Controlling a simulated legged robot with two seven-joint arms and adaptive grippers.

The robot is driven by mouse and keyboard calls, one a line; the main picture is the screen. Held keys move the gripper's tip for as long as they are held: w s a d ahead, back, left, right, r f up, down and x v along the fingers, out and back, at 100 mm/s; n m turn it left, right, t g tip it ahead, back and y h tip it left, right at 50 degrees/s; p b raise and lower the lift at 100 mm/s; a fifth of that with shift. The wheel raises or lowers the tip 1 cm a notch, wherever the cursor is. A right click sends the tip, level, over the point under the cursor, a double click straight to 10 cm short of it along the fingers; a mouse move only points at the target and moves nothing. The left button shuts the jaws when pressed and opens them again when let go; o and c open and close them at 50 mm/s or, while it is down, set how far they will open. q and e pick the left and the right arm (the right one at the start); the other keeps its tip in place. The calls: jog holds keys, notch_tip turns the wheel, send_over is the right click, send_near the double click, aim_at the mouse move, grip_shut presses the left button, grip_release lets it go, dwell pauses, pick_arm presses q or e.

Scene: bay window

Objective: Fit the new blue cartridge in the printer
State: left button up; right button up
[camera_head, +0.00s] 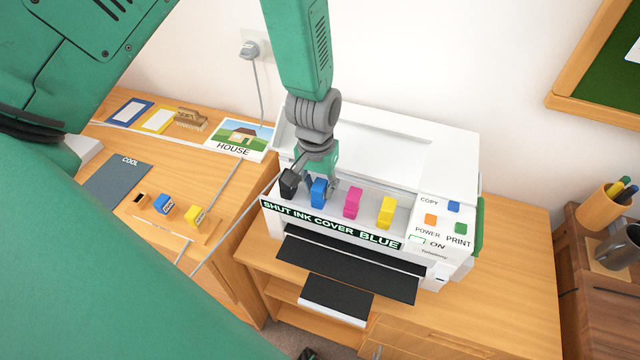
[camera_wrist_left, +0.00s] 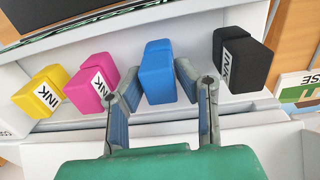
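The white printer (camera_head: 455,170) has its ink bay uncovered. A blue cartridge (camera_head: 318,193) stands in the bay between a black (camera_head: 289,184) and a magenta cartridge (camera_head: 353,202); a yellow one (camera_head: 386,212) is further right. My left gripper (camera_wrist_left: 157,88) is down at this blue cartridge, with one finger on each side. The fingertips look close to or touching it; the pictures do not show if they grip. A second blue cartridge (camera_head: 164,205) lies on the desk at left. Which blue cartridge is new does not show. My right gripper is out of view.
The panel (camera_head: 330,225) reads "SHUT INK COVER BLUE". Small black (camera_head: 140,199) and yellow (camera_head: 196,215) items flank the desk's blue cartridge. A house picture (camera_head: 240,139) lies left of the printer. A cable hangs from the wall plug (camera_head: 250,49). Bare desk (camera_head: 510,260) lies to the right.

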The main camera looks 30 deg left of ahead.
aim_at(317, 183)
pick_arm(q)
jog(key=shift+o, duration=1.2)
jog(key=shift+r, duration=0.2)
notch_tip(317, 183, up, 12)
jog(key=shift+a+f, duration=0.2)
jog(key=shift+f, duration=0.05)
